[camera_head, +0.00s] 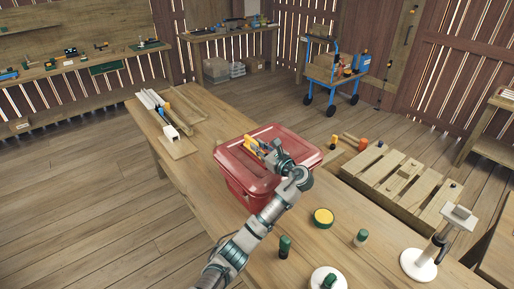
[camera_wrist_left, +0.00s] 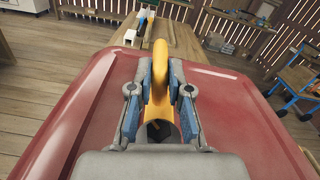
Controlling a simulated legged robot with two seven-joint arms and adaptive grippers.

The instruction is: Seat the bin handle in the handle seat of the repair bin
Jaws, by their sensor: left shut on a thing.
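The repair bin is a red lidded bin (camera_head: 231,163) on the wooden workbench; its lid also fills much of the left wrist view (camera_wrist_left: 85,95). My left gripper (camera_head: 254,146) is over the middle of the lid. It is shut on the yellow-orange bin handle (camera_wrist_left: 160,68), which stands between its two blue-padded fingers in the left wrist view (camera_wrist_left: 160,90). The handle shows small in the head view (camera_head: 250,143). The handle seat is hidden under the gripper and handle, so I cannot tell whether the handle touches it. My right gripper is not in view.
The workbench (camera_head: 205,205) holds a yellow-topped round tin (camera_head: 323,217), green-capped bottles (camera_head: 285,246) and a white-based stand (camera_head: 418,264) to the right. Long pale pieces (camera_head: 150,100) lie at its far end. A pallet (camera_head: 385,178) and a blue cart (camera_head: 335,70) stand beyond.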

